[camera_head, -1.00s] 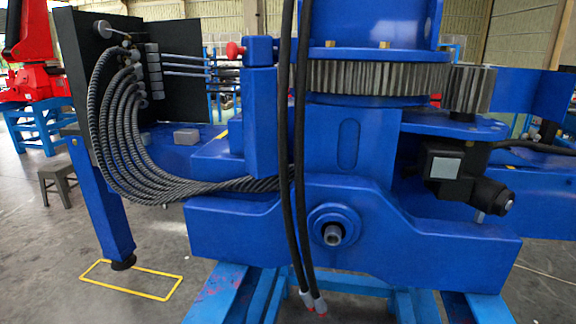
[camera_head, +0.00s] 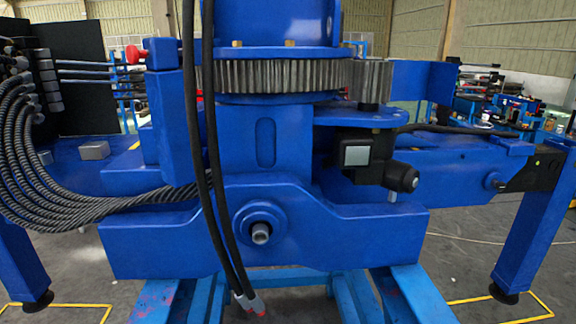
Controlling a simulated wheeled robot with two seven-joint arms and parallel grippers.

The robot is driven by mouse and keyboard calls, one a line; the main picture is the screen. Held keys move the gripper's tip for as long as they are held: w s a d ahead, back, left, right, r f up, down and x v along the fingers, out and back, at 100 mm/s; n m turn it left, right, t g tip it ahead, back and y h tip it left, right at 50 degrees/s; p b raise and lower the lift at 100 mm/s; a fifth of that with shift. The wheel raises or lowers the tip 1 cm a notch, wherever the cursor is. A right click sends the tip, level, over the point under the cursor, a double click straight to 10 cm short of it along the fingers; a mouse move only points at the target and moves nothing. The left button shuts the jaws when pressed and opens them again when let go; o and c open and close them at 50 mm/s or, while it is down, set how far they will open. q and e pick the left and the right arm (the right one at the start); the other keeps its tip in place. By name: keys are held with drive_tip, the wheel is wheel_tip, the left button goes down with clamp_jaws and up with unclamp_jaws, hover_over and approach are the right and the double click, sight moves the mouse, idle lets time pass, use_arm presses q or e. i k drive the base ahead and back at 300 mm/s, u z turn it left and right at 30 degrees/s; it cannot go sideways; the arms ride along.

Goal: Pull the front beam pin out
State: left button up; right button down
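A blue crane base fills the middle of the view. A round blue collar with a grey metal pin end (camera_head: 261,233) sticks out of the middle of its front cross beam (camera_head: 345,235). I cannot tell for certain which of these is the front beam pin. Neither of my grippers is in view.
Two black hoses (camera_head: 200,130) hang in front of the crane, left of the collar. Blue outrigger legs stand at the left (camera_head: 22,265) and right (camera_head: 535,230), inside yellow floor outlines. Light blue trestles (camera_head: 415,295) support the base. A cluttered workbench (camera_head: 500,100) stands behind right.

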sight(500, 186)
drive_tip(key=z, duration=1.8)
drive_tip(key=i, duration=0.65)
drive_tip(key=z, duration=0.95)
drive_tip(key=i, duration=1.7)
drive_tip(key=u, duration=1)
drive_tip(key=i, duration=0.95)
drive_tip(key=u, duration=0.85)
